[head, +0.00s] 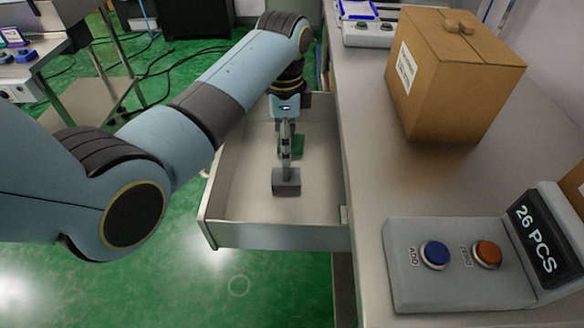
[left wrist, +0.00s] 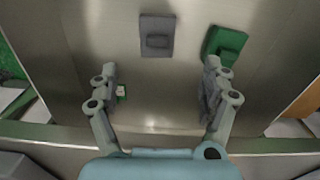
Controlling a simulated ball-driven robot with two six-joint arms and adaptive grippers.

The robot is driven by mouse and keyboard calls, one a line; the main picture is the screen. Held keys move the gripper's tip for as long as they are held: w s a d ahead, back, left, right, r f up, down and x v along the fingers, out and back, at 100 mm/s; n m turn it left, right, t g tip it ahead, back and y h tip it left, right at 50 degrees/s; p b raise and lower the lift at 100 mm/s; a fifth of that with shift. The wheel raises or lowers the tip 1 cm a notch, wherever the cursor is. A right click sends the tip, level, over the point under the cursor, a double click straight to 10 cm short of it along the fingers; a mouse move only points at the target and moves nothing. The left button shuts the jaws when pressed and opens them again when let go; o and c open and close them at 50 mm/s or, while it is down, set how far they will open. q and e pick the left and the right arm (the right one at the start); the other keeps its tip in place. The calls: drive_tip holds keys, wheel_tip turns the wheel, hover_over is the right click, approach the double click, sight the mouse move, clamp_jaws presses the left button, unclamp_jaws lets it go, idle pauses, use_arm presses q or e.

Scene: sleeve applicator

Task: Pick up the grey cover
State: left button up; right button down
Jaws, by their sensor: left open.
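The grey cover (head: 286,182) is a small dark block with a raised knob, lying on the floor of the open drawer (head: 240,236). It also shows at the top middle of the left wrist view (left wrist: 157,24). My left gripper (head: 286,155) reaches down into the drawer, just behind the grey cover in the head view. In the left wrist view its two fingers (left wrist: 160,82) are spread wide with nothing between them, and the cover lies beyond the fingertips. A green cover (left wrist: 225,45) lies beside the grey one, near one fingertip. My right gripper is not seen.
The drawer walls stand around both covers. A counter (head: 375,170) runs along the right with a cardboard box (head: 450,90) and a button panel (head: 450,255) reading 26 PCS. The drawer floor left of the covers is clear.

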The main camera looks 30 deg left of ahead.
use_arm(q)
drive_tip(key=b, duration=0.1)
hover_over(286, 171)
wheel_tip(286, 171, down, 4)
drive_tip(key=shift+f, duration=0.15)
wheel_tip(286, 171, down, 5)
drive_tip(key=shift+f+b, duration=0.1)
drive_tip(key=shift+b, duration=0.65)
drive_tip(key=shift+f, duration=0.25)
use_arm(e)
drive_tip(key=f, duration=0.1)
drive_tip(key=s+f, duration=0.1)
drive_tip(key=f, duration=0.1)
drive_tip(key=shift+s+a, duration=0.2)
use_arm(q)
drive_tip(key=shift+c, duration=0.4)
drive_tip(key=c, duration=1.2)
drive_tip(key=shift+o, duration=0.2)
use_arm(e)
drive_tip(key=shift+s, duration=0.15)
use_arm(q)
drive_tip(key=shift+r, duration=0.15)
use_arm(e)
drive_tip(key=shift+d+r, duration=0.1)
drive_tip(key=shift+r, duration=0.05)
